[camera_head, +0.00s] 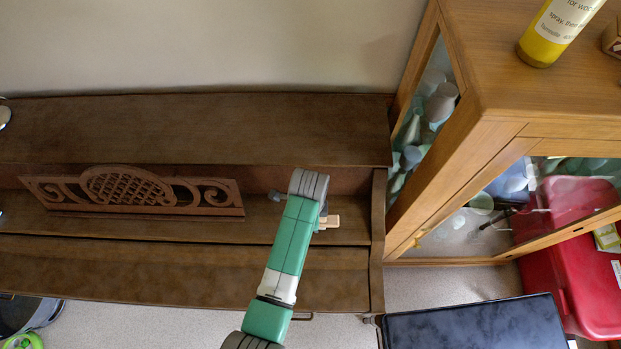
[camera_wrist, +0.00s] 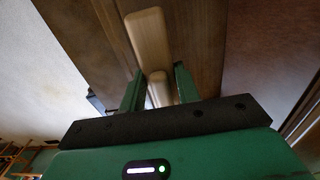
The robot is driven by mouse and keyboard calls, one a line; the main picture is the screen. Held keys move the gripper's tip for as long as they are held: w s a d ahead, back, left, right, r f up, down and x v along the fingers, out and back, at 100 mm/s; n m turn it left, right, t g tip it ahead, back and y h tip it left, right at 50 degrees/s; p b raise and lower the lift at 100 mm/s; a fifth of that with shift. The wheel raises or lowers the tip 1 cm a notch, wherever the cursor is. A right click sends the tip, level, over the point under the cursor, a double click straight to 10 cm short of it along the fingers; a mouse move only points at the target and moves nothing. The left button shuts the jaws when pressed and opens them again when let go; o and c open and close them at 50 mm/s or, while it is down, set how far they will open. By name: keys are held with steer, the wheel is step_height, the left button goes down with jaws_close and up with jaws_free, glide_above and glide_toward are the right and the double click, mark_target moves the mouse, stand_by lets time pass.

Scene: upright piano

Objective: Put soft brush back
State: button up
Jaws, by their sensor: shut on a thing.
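The soft brush (camera_wrist: 149,42) is a pale wooden piece with a narrower part running back between my fingers in the wrist view. My gripper (camera_wrist: 159,74) is shut on this narrower part, one green finger on each side. In the head view the pale brush (camera_head: 332,222) shows beside my wrist, at the right end of the piano's shelf. My arm hides most of the gripper there. I cannot tell whether the brush touches the shelf. Its bristles are not visible.
The upright piano (camera_head: 150,270) has a carved music desk (camera_head: 130,190) left of my arm. A glass-door wooden cabinet (camera_head: 500,110) stands close on the right, with a yellow bottle (camera_head: 556,30) on top. A red case (camera_head: 575,260) and a dark flat-topped thing (camera_head: 480,330) lie lower right.

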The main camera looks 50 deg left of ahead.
steer(key=shift+w+f, duration=0.15)
steer(key=shift+f, duration=0.7)
steer(key=shift+w+f, duration=0.15)
steer(key=shift+f, duration=0.7)
steer(key=shift+f, duration=0.2)
steer(key=o, duration=0.9)
steer(key=shift+o, duration=0.2)
step_height(320, 180, up, 12)
steer(key=shift+r+p, duration=0.2)
steer(key=shift+p, duration=0.15)
